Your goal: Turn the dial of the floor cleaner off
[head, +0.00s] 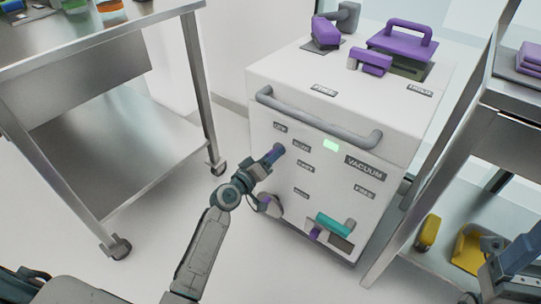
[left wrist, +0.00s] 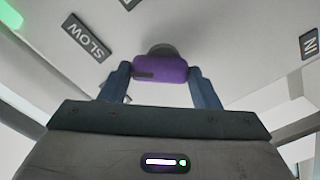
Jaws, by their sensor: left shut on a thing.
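The floor cleaner (head: 345,190) is a white box-shaped machine with a grey handle bar and a lit green light on its front. Its purple dial (left wrist: 160,69) sits on the front panel near labels reading OFF and SLOW. My left gripper (head: 274,154) is at the dial, with its two blue fingers (left wrist: 158,82) on either side of the purple knob, shut on it. In the head view the gripper mostly hides the dial. Part of my right gripper (head: 515,262) shows at the lower right edge; its jaws cannot be made out.
A metal cart (head: 150,135) on wheels stands at the left, and another metal cart (head: 520,92) stands close on the right. The cleaner's top carries purple-handled parts (head: 403,38). A teal handle (head: 335,225) sits low on its front. Yellow objects (head: 470,248) lie at the lower right.

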